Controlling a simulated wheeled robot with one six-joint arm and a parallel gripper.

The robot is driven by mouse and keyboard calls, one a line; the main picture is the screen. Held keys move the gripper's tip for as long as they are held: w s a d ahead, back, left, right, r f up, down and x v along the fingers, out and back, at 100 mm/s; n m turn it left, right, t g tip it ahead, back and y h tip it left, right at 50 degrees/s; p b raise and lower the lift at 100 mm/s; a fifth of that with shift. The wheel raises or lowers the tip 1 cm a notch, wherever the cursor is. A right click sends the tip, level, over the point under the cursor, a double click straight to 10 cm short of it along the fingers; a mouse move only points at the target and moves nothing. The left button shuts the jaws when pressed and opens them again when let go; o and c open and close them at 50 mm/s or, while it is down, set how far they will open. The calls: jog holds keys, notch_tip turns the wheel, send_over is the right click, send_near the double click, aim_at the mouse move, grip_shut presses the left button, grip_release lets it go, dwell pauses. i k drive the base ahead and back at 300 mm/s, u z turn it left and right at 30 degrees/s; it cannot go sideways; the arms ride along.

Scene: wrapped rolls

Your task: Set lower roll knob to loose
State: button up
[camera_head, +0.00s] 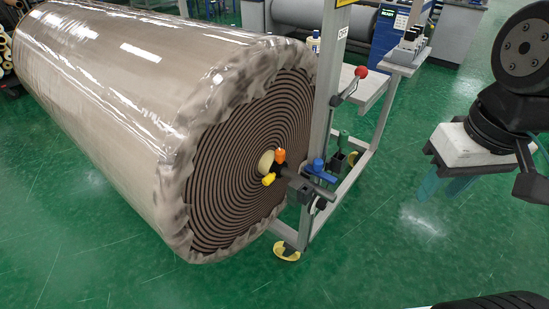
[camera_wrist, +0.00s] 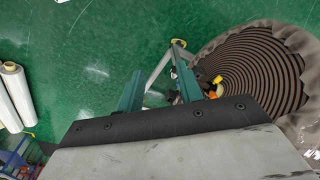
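A large wrapped roll (camera_head: 110,70) lies at the left, its spiral end facing the metal stand (camera_head: 325,115). At its core an orange knob (camera_head: 280,156) points up, and a yellow knob (camera_head: 268,179) sits lower and to the left. A blue handle (camera_head: 318,165) is on the stand bracket, right of them. I cannot tell which part is the lower roll knob. My gripper (camera_head: 442,190) hangs right of the stand, apart from it. In the wrist view my gripper (camera_wrist: 159,82) has its teal fingers apart and nothing between them; the yellow knob (camera_wrist: 217,79) and orange knob (camera_wrist: 212,94) show to their right.
A red-ball lever (camera_head: 361,72) sticks out from the stand's upright. The stand's base frame (camera_head: 335,205) reaches to a yellow caster (camera_head: 287,251). Green floor (camera_head: 400,260) is clear at front right.

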aim_at(280, 153)
jog(key=u, duration=0.5)
jog(key=k, duration=1.2)
jog(key=u, duration=0.6)
jog(key=i, duration=1.25)
jog(key=z, duration=1.2)
jog(key=i, duration=0.55)
jog(key=z, duration=0.5)
